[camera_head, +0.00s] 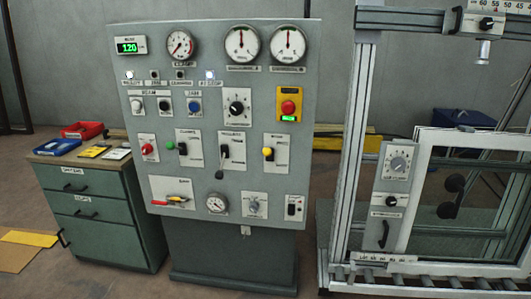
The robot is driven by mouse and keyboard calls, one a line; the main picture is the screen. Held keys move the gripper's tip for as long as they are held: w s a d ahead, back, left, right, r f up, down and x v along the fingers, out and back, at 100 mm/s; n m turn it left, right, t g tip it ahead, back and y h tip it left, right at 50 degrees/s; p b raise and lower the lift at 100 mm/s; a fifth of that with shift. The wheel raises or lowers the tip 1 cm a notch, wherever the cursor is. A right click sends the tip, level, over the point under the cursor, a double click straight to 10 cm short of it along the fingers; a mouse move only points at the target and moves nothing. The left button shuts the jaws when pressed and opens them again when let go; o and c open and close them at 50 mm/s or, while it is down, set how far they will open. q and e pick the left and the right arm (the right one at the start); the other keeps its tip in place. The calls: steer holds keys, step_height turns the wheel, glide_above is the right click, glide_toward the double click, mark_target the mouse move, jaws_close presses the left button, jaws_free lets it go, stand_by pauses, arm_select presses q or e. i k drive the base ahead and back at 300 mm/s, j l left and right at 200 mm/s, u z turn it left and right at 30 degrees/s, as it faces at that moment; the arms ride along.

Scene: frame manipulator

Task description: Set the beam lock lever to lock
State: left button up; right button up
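Neither gripper shows in the head view. I cannot tell for sure which part is the beam lock lever; most labels are too small to read. The upper crossbeam (410,19) of the frame machine at right carries a dark upright handle (456,19) and a light plate (481,25) with a small black knob (486,23). The grey control panel (300,80) carries a red-knobbed lever (147,149), a green-knobbed lever (170,145), a black-knobbed lever (220,173) pointing down, a yellow-knobbed lever (267,152) and a flat red-and-yellow lever (176,199).
A green drawer cabinet (97,215) with red and blue trays stands left of the panel. A white-framed window (424,150) stands in the machine at right. Rollers (430,283) run along its base. A narrow floor gap lies between panel and machine.

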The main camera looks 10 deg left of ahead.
mark_target(267, 152)
steer(key=i+l, duration=0.1)
steer(key=i, duration=0.35)
steer(key=i+l, duration=0.1)
steer(key=i, duration=0.35)
steer(key=i+l, duration=0.1)
steer(key=i, duration=0.35)
steer(key=u, duration=0.05)
